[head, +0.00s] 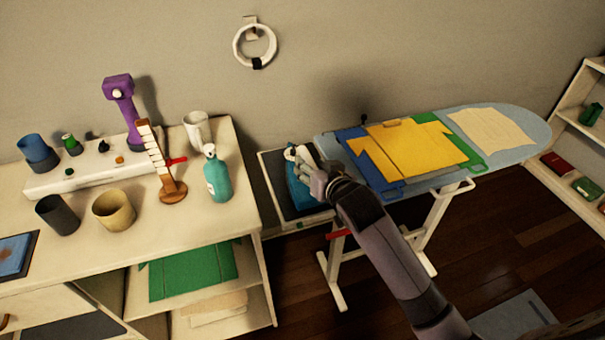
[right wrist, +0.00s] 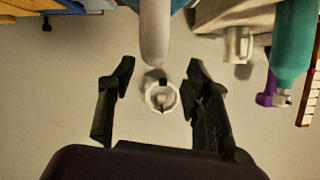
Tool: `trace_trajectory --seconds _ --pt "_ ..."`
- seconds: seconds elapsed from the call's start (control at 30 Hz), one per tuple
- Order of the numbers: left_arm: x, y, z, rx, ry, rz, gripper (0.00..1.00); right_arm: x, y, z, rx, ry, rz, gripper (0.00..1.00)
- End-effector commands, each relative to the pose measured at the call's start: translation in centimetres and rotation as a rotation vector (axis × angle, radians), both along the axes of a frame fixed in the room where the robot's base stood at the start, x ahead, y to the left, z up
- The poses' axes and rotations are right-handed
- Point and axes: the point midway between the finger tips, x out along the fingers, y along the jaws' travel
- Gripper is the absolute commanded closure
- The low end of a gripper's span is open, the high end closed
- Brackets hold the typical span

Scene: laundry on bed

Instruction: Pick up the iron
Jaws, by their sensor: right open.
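The iron (head: 296,188), blue with a pale handle, sits on the rest at the left end of the ironing board, partly hidden by my right gripper (head: 315,172). In the right wrist view, the pale rounded handle (right wrist: 155,28) of the iron comes down from the top edge, with bits of blue beside it. My right gripper (right wrist: 160,75) is open there, its two dark fingers apart, with the handle's end just ahead of the gap between the tips. I cannot tell whether any finger touches the iron. My left gripper is in neither view.
The ironing board (head: 525,125) holds a yellow shirt (head: 415,150) and a pale cloth (head: 490,132). A white table (head: 110,255) at left carries a teal bottle (head: 217,178), a white cup (head: 196,128) and other items. A white ring (head: 242,45) hangs on the wall. Shelves stand at right.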

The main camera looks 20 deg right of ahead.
Motion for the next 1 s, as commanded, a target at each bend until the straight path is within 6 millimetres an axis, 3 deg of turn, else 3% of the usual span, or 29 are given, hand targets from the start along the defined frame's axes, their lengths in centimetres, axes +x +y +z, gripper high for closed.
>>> trace_trajectory --seconds 0.13,0.43,0.7,1.0 --pt "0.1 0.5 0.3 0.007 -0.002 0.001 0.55 1.9 0.2 -0.6 0.0 0.0 0.0 0.55" --pt "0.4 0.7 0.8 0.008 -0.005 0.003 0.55 3.6 0.0 -1.0 0.0 0.0 0.0 0.55" --pt "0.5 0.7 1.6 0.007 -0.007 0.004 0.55 6.8 -0.3 -2.0 0.0 0.002 0.0 0.55" --pt "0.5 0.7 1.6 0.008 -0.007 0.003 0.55 7.7 -0.2 -2.4 0.0 0.001 0.001 0.55"
